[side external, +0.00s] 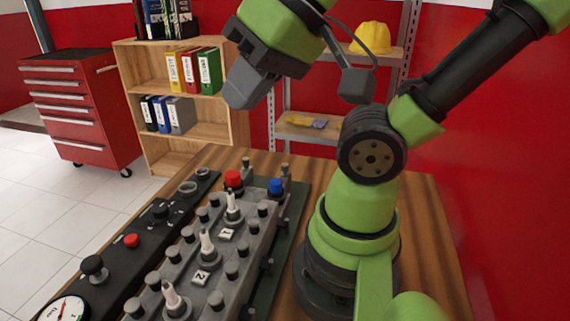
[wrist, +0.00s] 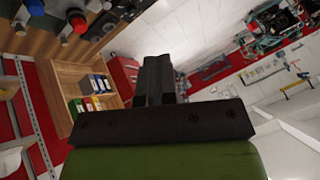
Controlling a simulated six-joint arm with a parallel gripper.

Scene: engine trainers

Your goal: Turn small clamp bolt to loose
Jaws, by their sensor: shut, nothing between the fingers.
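My gripper (side external: 241,97) is raised in the air beyond the far end of the engine trainer, with its fingers together and nothing held. The shut fingers also show in the wrist view (wrist: 157,68). The trainer's grey block (side external: 222,256) lies on the wooden table, with several dark bolts and white-tipped plugs, two beside labels 1 and 2. A red cap (side external: 234,179) and a blue cap (side external: 276,187) stand at its far end. I cannot tell which bolt is the small clamp bolt.
A black panel (side external: 115,277) with a red button (side external: 131,240), knobs and a gauge (side external: 66,309) runs along the block's left side. A wooden shelf (side external: 208,143) with binders and a red tool cabinet (side external: 78,110) stand behind. Air around my gripper looks free.

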